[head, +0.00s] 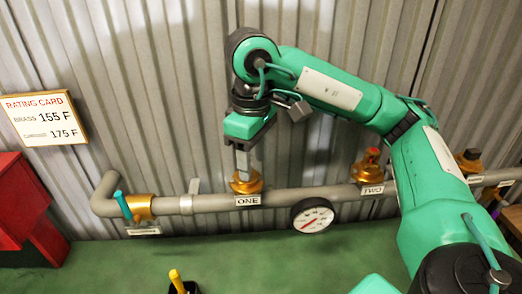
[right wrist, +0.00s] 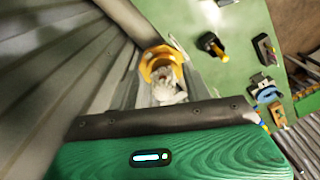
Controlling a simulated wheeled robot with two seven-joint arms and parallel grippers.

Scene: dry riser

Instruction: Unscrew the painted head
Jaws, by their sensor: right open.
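A grey pipe (head: 330,193) runs along the corrugated wall with brass fittings on it. My right gripper (head: 243,172) points down over the brass fitting labelled ONE (head: 246,186). In the right wrist view a whitish, paint-like head (right wrist: 168,88) stands in a brass collar (right wrist: 160,62) between my open fingers. I cannot tell whether the fingers touch it. In the head view my gripper hides most of this head. The fitting labelled TWO (head: 372,172) carries a reddish-orange head (head: 372,156). A third fitting at right has a dark head (head: 471,155). My left gripper is not in view.
A round gauge (head: 313,216) hangs at the pipe between ONE and TWO. A valve with a teal handle (head: 123,205) is at the pipe's left end. A rating card (head: 43,118) reads brass 155 F. A red box (head: 25,215) stands left. A yellow-handled item (head: 176,280) is at the bottom.

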